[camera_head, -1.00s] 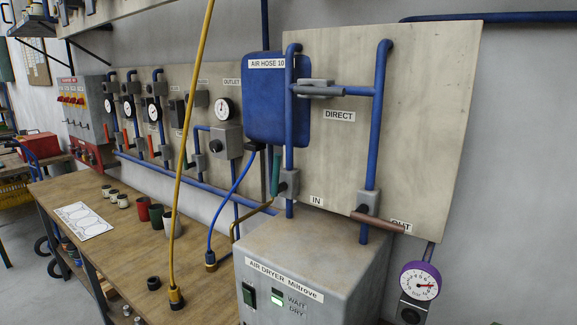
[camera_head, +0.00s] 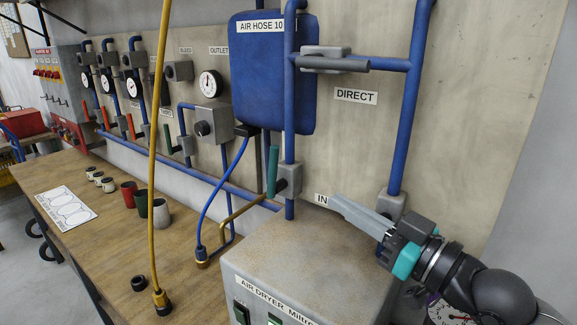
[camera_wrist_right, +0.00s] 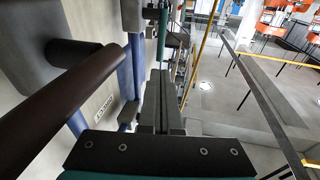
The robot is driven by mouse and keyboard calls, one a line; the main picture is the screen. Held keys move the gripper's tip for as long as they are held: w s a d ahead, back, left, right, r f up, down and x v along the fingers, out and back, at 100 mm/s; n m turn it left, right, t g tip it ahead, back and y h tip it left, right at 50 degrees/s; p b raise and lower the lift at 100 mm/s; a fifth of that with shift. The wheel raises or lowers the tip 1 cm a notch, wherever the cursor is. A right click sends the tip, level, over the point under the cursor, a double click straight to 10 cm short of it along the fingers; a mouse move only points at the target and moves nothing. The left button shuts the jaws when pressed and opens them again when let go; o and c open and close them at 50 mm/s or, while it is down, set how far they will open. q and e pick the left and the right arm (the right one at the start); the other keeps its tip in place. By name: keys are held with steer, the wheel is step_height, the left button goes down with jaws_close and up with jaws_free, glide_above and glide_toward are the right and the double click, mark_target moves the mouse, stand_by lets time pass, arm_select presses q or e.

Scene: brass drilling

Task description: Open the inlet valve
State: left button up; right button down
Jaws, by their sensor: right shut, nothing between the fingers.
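The inlet valve (camera_head: 289,180) is a grey block on a blue vertical pipe, left of the IN label (camera_head: 321,199). Its green handle (camera_head: 272,170) stands upright. My right gripper (camera_head: 336,199) reaches in from the lower right, above the air dryer (camera_head: 310,250). Its fingers are shut and empty, pointing left toward the inlet valve, apart from the handle. The shut fingers also show in the right wrist view (camera_wrist_right: 160,85). The outlet valve block (camera_head: 391,203) is partly behind my gripper. Its brown handle (camera_wrist_right: 55,110) looms at left in the right wrist view. My left gripper is out of view.
A horizontal DIRECT valve (camera_head: 330,62) and blue pipes stand out from the board. A yellow hose (camera_head: 157,150) hangs in front of the bench. Cups (camera_head: 161,213) and a printed sheet (camera_head: 66,209) are on the wooden bench. Space between my fingertips and the green handle looks clear.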

mark_target(276, 163)
steer(key=p+x, duration=0.3)
steer(key=x, duration=0.9)
steer(key=shift+w+a, duration=0.1)
steer(key=shift+a, duration=0.15)
steer(key=shift+r, duration=0.1)
